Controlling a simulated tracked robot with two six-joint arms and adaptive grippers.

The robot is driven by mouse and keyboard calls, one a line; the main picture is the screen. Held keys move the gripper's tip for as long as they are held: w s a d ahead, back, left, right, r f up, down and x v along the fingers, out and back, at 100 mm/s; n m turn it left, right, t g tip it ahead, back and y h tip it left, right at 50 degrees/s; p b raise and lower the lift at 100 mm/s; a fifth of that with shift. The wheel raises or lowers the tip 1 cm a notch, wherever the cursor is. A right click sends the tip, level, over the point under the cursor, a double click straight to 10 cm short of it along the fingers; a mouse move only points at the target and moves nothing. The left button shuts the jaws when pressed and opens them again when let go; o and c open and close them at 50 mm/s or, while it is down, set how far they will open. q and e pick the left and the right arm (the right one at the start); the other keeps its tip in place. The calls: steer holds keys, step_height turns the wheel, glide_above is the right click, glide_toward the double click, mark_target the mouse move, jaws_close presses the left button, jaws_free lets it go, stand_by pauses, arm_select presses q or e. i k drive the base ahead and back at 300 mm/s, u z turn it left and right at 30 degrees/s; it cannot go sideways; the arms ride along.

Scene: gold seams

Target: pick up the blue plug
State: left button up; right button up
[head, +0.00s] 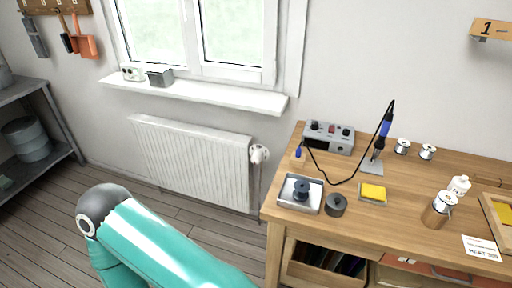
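A teal arm of mine with a grey joint crosses the lower left, well apart from the bench. Neither gripper is in view.
Near the block are a metal tray (286,198) holding a dark knobbed piece (302,188), a dark round tin (336,205), the soldering station (328,138), a blue-handled iron (384,127) upright in its stand and a yellow sponge (373,192). A radiator (192,165) stands left of the bench.

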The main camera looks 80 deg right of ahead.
mark_target(299, 149)
steer(key=u, duration=0.1)
steer(key=i, duration=1.55)
steer(key=z, duration=1.45)
steer(key=i, duration=0.15)
steer(key=z, duration=2.75)
steer(key=i, duration=0.55)
steer(key=u, duration=0.9)
steer(key=i, duration=0.45)
steer(key=u, duration=0.05)
